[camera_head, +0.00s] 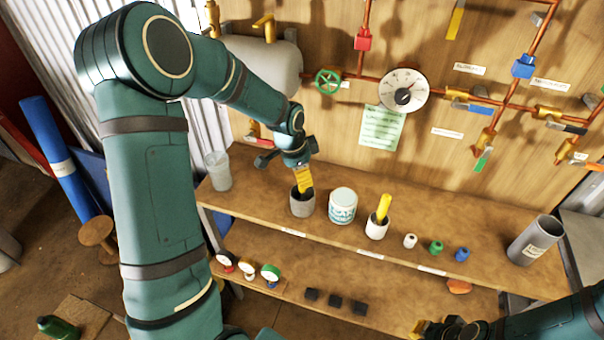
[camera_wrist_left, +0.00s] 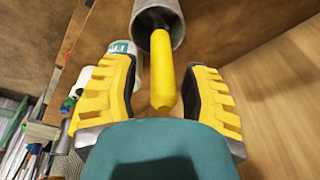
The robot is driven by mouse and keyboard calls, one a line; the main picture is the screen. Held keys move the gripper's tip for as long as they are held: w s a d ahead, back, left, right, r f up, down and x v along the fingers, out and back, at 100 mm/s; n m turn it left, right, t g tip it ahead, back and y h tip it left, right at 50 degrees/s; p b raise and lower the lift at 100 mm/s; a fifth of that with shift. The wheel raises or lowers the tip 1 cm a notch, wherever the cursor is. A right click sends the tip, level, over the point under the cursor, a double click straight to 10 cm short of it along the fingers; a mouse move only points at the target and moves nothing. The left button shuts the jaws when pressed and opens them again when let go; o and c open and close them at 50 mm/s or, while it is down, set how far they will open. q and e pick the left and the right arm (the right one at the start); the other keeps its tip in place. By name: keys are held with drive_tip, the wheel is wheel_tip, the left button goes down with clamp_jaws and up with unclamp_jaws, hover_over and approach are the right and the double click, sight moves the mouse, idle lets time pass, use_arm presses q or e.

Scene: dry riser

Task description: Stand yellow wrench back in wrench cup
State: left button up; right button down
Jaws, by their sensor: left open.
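A yellow handle (camera_wrist_left: 163,75), likely the yellow wrench, stands with its lower end inside a grey cup (camera_wrist_left: 178,12). In the head view this grey cup (camera_head: 302,206) is on the upper shelf, under my left gripper (camera_head: 304,180). In the left wrist view my left gripper (camera_wrist_left: 170,95) is open, with one finger on each side of the handle and visible gaps between. A second yellow handle (camera_head: 384,204) stands in a white cup (camera_head: 376,230) further right; its tool type is unclear. My right gripper (camera_head: 440,328) is at the lower right edge, its fingers mostly hidden.
A white tin (camera_head: 342,205) stands just right of the grey cup, and a clear container (camera_head: 217,171) to its left. Small white, green and blue pieces (camera_head: 436,247) and a grey tube (camera_head: 535,241) are further right. Pipes and a gauge (camera_head: 402,90) are on the wooden wall behind.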

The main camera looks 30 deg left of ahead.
use_arm(q)
drive_tip(key=d+v, duration=0.1)
drive_tip(key=v, duration=1)
drive_tip(key=shift+a, duration=0.45)
